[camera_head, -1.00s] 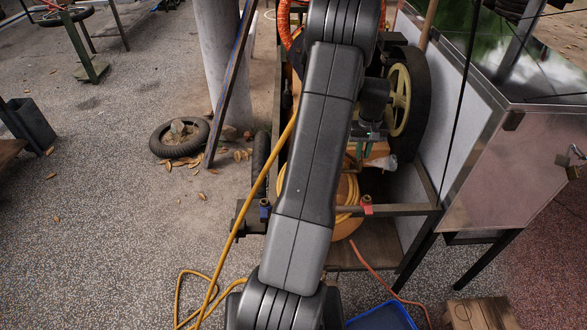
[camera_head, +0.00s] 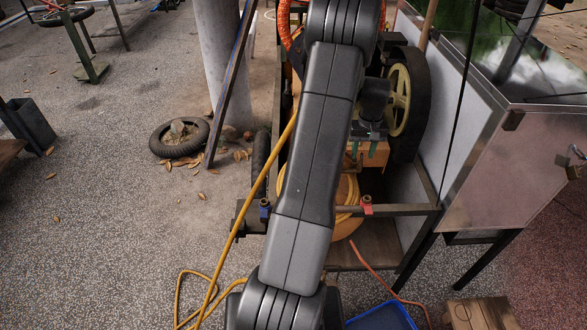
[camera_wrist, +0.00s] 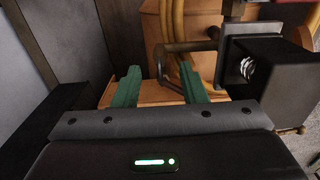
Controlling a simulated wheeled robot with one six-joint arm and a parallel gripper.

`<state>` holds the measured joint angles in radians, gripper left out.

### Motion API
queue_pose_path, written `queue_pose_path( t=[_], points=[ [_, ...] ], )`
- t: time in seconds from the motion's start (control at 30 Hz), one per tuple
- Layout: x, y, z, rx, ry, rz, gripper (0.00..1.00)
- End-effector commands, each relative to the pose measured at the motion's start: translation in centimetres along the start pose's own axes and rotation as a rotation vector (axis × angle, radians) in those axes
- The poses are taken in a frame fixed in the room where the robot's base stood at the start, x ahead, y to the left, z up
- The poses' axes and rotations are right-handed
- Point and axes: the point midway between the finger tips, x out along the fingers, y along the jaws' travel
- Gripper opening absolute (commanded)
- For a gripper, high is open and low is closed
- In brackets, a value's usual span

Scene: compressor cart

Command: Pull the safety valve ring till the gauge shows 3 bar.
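My gripper (camera_head: 363,154) is over the compressor at the cart's middle, and its two green fingers point down and stand apart. In the wrist view my gripper (camera_wrist: 160,78) is open, with no object seen clamped between the fingers. Brass piping (camera_wrist: 190,46) runs just beyond the fingertips, in front of an orange surface (camera_wrist: 152,32). I cannot tell whether the fingers touch it. A black box with a threaded metal socket (camera_wrist: 262,72) is to the right. I cannot make out the safety valve ring or a gauge face in either view. My arm hides much of the compressor.
The cart's frame rail (camera_head: 400,210) crosses in front of the orange tank (camera_head: 348,228). A spoked wheel (camera_head: 400,100) and a pale panel (camera_head: 458,130) bound the right side. A yellow hose (camera_head: 218,285) and a blue tray (camera_head: 384,318) lie low in front.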

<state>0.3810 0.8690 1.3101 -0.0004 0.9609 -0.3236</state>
Motion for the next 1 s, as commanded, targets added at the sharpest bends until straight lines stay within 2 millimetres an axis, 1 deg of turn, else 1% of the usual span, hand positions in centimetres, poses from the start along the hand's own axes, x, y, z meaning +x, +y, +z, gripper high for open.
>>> queue_pose_path(
  t=[0.17,0.27,0.9,1.0],
  points=[
    [0.0,0.0,0.0,0.000,-0.001,0.000,0.38],
    [-0.4,0.0,0.0,0.000,-0.001,0.000,0.38],
    [-5.5,0.0,0.0,0.000,0.000,0.000,0.38],
    [-6.0,0.0,0.0,0.000,-0.001,-0.001,0.38]
  ],
)
